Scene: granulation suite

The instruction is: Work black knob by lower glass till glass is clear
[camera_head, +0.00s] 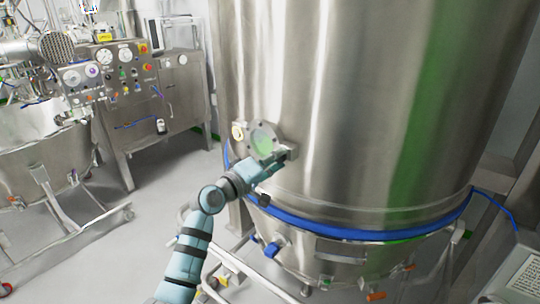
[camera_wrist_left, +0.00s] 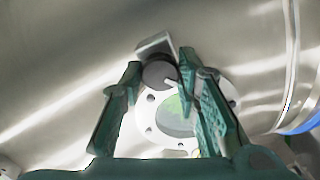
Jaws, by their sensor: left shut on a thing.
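The lower glass (camera_head: 263,140) is a round sight port with a bolted flange on the steel vessel, and its pane looks greenish. In the left wrist view the glass (camera_wrist_left: 174,114) sits inside a pale bolted ring, partly hidden by my fingers. The black knob (camera_wrist_left: 157,74) is a dark round piece with a pale mark, at the ring's edge below a metal block. My left gripper (camera_wrist_left: 164,80) has its fingers on either side of the knob, shut on it. In the head view the left gripper (camera_head: 276,163) covers the knob. My right gripper is not in view.
The large steel vessel (camera_head: 340,90) fills the middle, with a blue band (camera_head: 350,232) around its lower part. A control panel (camera_head: 122,72) stands at the left back. Rails and valves lie below the vessel.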

